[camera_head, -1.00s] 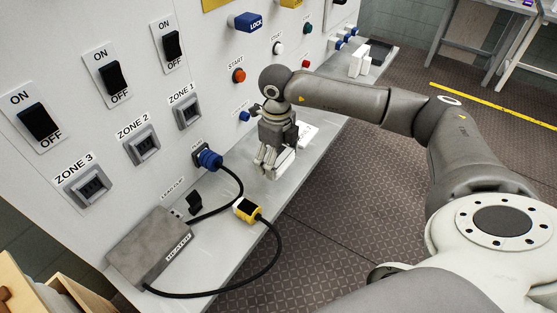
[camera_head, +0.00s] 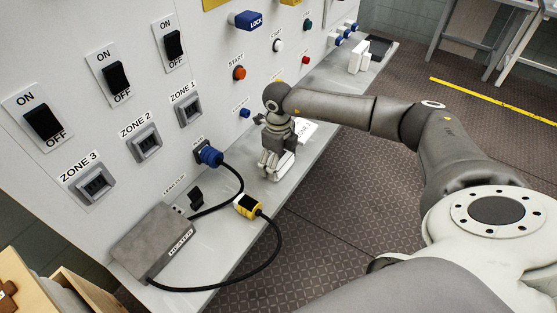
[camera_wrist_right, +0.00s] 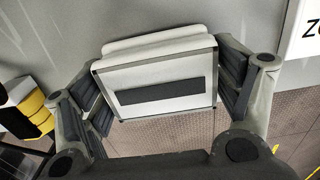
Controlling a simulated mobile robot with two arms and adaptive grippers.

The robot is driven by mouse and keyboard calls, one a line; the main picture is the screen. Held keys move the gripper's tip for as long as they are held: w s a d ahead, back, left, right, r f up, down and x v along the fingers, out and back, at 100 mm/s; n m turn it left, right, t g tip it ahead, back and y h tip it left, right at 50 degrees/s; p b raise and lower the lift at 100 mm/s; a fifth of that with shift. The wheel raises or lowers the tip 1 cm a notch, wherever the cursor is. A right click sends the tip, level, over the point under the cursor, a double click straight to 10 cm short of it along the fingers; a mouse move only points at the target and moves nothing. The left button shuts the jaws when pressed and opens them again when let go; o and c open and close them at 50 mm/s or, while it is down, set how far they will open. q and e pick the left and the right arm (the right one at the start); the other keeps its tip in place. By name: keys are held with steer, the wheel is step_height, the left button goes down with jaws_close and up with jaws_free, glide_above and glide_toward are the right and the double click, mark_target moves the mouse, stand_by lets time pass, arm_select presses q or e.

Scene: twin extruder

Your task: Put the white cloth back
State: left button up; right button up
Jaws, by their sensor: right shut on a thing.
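My right gripper (camera_head: 270,172) is low over the grey shelf, in front of the panel. In the right wrist view its dark-padded fingers (camera_wrist_right: 160,90) stand on both sides of a pale block-like thing. My left gripper is not in view.
A white card (camera_head: 306,130) lies on the shelf (camera_head: 335,100) beside the gripper. The heater box (camera_head: 155,243), black cable (camera_head: 279,255) and yellow connector (camera_head: 248,207) are nearer. White blocks (camera_head: 358,58) stand at the far end. The panel wall bounds the shelf's left side.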

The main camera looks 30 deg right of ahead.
steer(key=shift+f, duration=0.25)
steer(key=o, duration=0.9)
steer(key=shift+c, duration=0.2)
steer(key=shift+r, duration=0.15)
steer(key=shift+r, duration=0.15)
step_height(320, 180, up, 4)
steer(key=shift+w+r+b, duration=0.1)
steer(key=shift+r+b, duration=0.1)
steer(key=shift+b, duration=1.05)
step_height(320, 180, up, 5)
steer(key=shift+f, duration=0.15)
steer(key=shift+r, duration=0.7)
steer(key=shift+f, duration=0.1)
